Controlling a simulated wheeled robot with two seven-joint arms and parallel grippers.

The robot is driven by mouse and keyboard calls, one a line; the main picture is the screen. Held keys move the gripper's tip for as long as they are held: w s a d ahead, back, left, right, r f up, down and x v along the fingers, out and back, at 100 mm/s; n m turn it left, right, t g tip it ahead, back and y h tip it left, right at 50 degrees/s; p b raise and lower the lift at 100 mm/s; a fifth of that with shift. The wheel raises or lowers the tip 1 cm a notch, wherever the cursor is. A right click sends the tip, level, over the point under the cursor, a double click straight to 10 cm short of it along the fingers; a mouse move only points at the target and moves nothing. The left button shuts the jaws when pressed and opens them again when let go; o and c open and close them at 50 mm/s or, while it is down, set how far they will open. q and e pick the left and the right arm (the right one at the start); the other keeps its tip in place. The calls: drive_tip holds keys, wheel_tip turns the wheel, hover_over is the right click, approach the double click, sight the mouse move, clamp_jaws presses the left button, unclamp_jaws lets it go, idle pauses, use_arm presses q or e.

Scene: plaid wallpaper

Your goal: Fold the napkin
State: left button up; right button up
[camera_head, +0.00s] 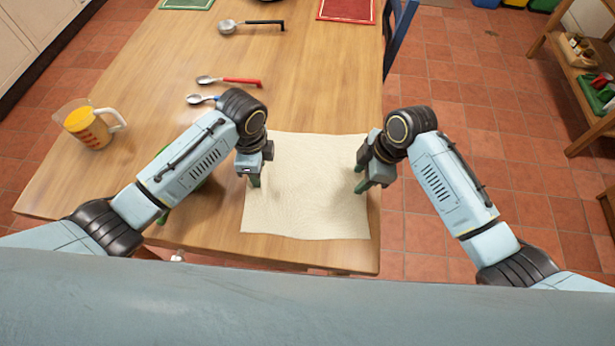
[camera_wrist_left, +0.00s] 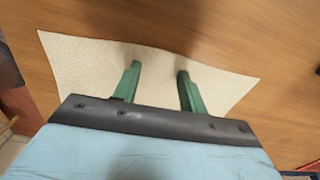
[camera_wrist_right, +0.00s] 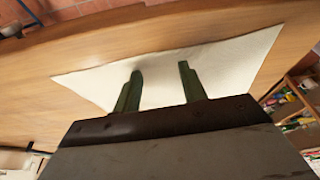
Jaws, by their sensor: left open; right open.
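A cream napkin (camera_head: 305,190) lies flat and unfolded on the wooden table, near its front right corner. My left gripper (camera_head: 254,181) is open at the napkin's left edge. In the left wrist view its green fingers (camera_wrist_left: 158,78) are apart over the napkin (camera_wrist_left: 85,62), with nothing between them but cloth below. My right gripper (camera_head: 361,182) is open at the napkin's right edge. In the right wrist view its fingers (camera_wrist_right: 160,82) are apart over the napkin (camera_wrist_right: 235,65). I cannot tell whether any fingertip touches the cloth.
On the table (camera_head: 300,75) are a measuring jug (camera_head: 88,126) at left, a red-handled spoon (camera_head: 230,81), a blue-handled spoon (camera_head: 203,98) and a black-handled ladle (camera_head: 250,27). A red mat (camera_head: 346,9) lies at the back. A wooden shelf (camera_head: 585,85) stands at right.

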use_arm(q)
drive_tip(key=shift+c, duration=0.5)
use_arm(e)
drive_tip(key=shift+c, duration=0.5)
use_arm(q)
clamp_jaws()
use_arm(e)
clamp_jaws()
